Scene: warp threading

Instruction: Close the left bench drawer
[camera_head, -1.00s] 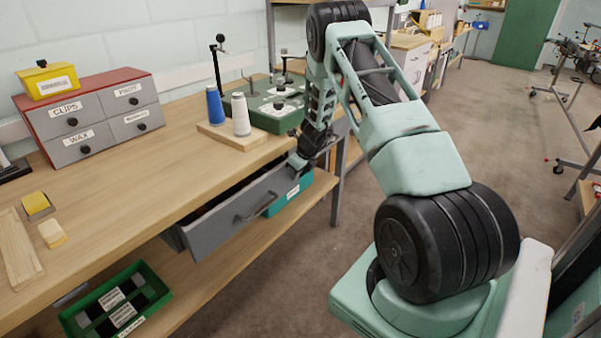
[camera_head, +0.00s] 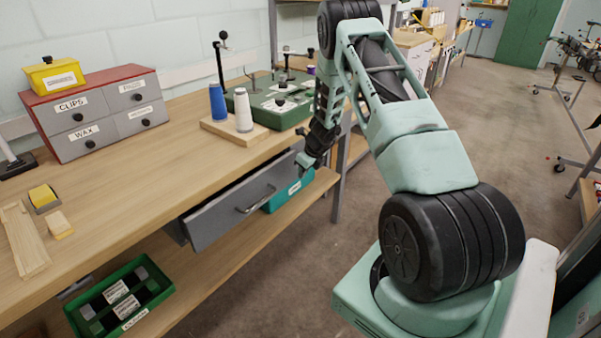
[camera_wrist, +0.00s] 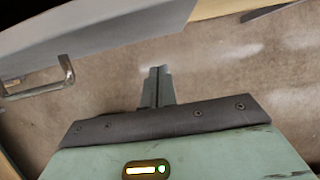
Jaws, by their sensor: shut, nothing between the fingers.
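The left bench drawer (camera_head: 230,212) is grey with a bar handle (camera_head: 257,199) and stands partly pulled out from under the wooden bench top. A dark gap shows behind its front panel. My gripper (camera_head: 301,172) is at the right end of the drawer front, near its upper corner; I cannot tell whether it touches. In the wrist view, my gripper's fingers (camera_wrist: 158,86) are together and empty, with floor behind them. The drawer handle (camera_wrist: 42,86) shows at the left there, on the grey front along the upper left.
A green tray (camera_head: 160,290) lies on that shelf at left. Spools on a wooden base (camera_head: 228,131) and a labelled drawer box (camera_head: 100,112) stand on the bench. The floor in front is clear.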

